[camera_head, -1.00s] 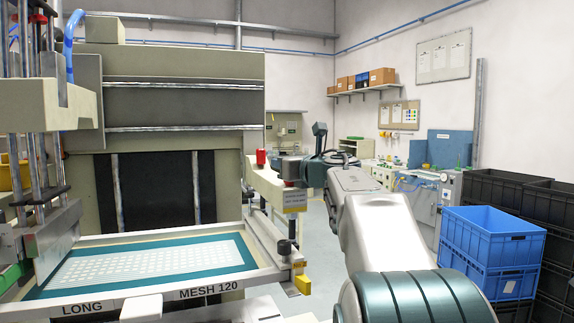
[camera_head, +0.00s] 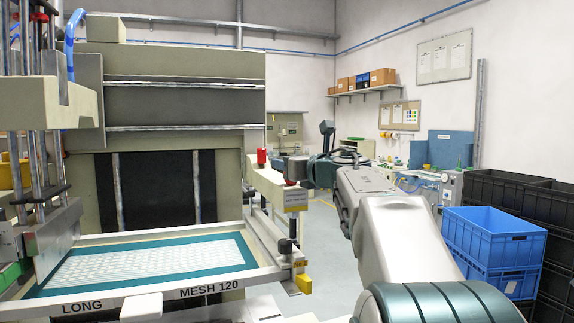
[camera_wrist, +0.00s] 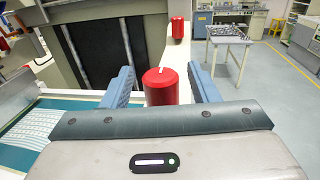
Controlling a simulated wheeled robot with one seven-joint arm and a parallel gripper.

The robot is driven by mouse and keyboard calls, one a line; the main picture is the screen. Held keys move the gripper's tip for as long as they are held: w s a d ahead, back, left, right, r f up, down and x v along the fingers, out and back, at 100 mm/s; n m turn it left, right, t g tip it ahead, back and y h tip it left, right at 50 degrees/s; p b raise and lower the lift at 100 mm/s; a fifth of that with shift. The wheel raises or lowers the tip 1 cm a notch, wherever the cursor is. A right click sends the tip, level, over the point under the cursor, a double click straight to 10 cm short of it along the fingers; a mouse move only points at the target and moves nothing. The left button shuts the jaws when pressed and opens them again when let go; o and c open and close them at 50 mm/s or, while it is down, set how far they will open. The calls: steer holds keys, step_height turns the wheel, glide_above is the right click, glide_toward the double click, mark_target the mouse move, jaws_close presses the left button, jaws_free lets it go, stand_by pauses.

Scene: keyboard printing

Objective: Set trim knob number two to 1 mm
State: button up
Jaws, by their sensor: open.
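In the wrist view a red knob (camera_wrist: 160,87) with a white mark on its top stands between the two blue fingers of my gripper (camera_wrist: 163,84). The fingers are open, with a gap on each side of the knob. A second red knob (camera_wrist: 178,28) stands farther back on the same pale rail. In the head view one red knob (camera_head: 262,157) shows on the rail. My gripper (camera_head: 296,168) is small there, at the far end of my arm, and its fingers are hard to make out. No knob number or scale is readable.
The printing screen (camera_head: 150,265) in its frame, marked "LONG" and "MESH 120", lies left of my arm. The tall press body (camera_head: 185,100) stands behind it. Blue crates (camera_head: 490,240) and black crates (camera_head: 500,188) stand at the right. A table (camera_wrist: 228,36) stands beyond the rail.

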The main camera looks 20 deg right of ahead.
steer(key=s+d+b, duration=0.1)
steer(key=s, duration=1)
steer(key=shift+s+d, duration=0.2)
steer(key=shift+d, duration=0.2)
stand_by(2.1)
